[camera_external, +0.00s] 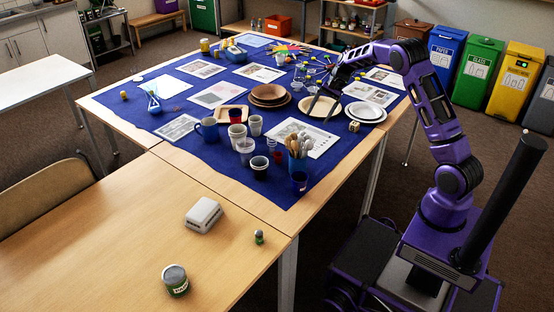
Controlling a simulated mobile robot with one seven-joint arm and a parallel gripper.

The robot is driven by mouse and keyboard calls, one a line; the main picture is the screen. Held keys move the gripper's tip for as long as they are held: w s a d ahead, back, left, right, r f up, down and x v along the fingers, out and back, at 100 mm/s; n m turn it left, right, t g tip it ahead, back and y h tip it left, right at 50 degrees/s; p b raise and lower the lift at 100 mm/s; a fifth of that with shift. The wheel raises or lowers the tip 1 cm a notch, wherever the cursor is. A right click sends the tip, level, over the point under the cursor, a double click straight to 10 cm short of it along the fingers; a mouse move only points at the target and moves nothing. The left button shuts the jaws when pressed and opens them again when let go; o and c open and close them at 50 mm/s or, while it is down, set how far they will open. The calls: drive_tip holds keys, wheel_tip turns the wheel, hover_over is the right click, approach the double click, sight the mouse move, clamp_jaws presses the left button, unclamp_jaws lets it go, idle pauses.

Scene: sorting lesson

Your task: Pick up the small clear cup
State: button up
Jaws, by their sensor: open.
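What looks like the small clear cup (272,144) stands upright on the blue cloth (218,165), among several other cups near the table's front. It is small in the picture, and I cannot be sure of its material. My gripper (319,110) is open over the back right part of the cloth, beyond the cup and to its right. Its jaws look empty and apart from the cup. A printed sheet and a cup of wooden cutlery (299,155) lie on the side of the cup facing my arm.
A blue mug (207,129), grey cups (237,136) and a dark blue cup (300,182) crowd around. Brown plates (269,94) and pale plates (365,111) lie farther back. The bare front table (110,235) has free room around a white box (204,214).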

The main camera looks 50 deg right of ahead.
wheel_tip(320, 180, down, 6)
drive_tip(key=w+d+f+m+t+y, duration=0.1)
drive_tip(key=w+d+m+t+y, duration=0.1)
drive_tip(key=m+t+y, duration=0.65)
drive_tip(key=w+a+f+h, duration=0.1)
drive_tip(key=w+a, duration=0.2)
drive_tip(key=w+a+f+m+h+b, duration=0.1)
drive_tip(key=w+a+f, duration=0.1)
drive_tip(key=w+a, duration=0.1)
drive_tip(key=w+a+f+m+g+h+b, duration=0.1)
drive_tip(key=w+a+f, duration=0.1)
drive_tip(key=w+a, duration=0.2)
drive_tip(key=shift+w+a, duration=0.1)
drive_tip(key=shift+w, duration=0.45)
drive_tip(key=shift+w+a+f, duration=0.15)
drive_tip(key=shift+w+a, duration=0.3)
drive_tip(key=shift+w, duration=0.05)
clamp_jaws()
